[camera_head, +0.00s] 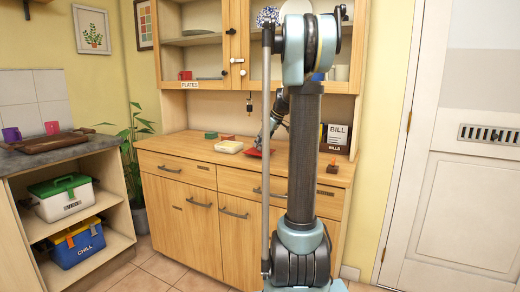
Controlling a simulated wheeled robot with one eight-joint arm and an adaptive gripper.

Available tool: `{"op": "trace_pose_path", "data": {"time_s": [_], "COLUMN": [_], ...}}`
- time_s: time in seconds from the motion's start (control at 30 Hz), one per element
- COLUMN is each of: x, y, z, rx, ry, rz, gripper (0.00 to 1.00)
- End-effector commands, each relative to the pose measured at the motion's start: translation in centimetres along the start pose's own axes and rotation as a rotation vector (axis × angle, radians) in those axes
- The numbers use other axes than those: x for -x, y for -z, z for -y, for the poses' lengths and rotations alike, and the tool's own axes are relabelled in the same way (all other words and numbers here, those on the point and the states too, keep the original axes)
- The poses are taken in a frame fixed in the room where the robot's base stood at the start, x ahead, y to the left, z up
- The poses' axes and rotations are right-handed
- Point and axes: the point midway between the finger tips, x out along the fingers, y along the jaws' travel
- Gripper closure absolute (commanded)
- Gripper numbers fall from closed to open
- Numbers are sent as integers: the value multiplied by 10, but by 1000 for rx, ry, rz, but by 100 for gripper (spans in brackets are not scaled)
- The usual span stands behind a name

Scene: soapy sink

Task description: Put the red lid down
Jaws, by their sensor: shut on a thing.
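The red lid (255,152) is a small flat red shape at the wooden cabinet's counter, right of a pale container (230,147). My gripper (262,143) reaches down from the right, shut on the lid. The lid looks low over the counter; whether it touches the wood is too small to tell. My arm column hides part of the counter to the right.
A green block (211,135) and a small red item (227,137) stand behind the pale container. A small brown object (332,166) and a BILL box (338,134) are at right. The counter's front left (175,147) is clear.

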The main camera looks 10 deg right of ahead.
Motion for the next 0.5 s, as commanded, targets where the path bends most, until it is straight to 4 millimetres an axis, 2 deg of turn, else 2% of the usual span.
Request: {"op": "trace_pose_path", "data": {"time_s": [0.1,0.43,0.47,0.5], "x": [-12,-14,-14,-14], "y": [-7,-8,-8,-8], "z": [0,0,0,0], "rx": [0,0,0,1], "ry": [0,0,0,0], "rz": [0,0,0,0], "gripper": [100,100,80,71]}}
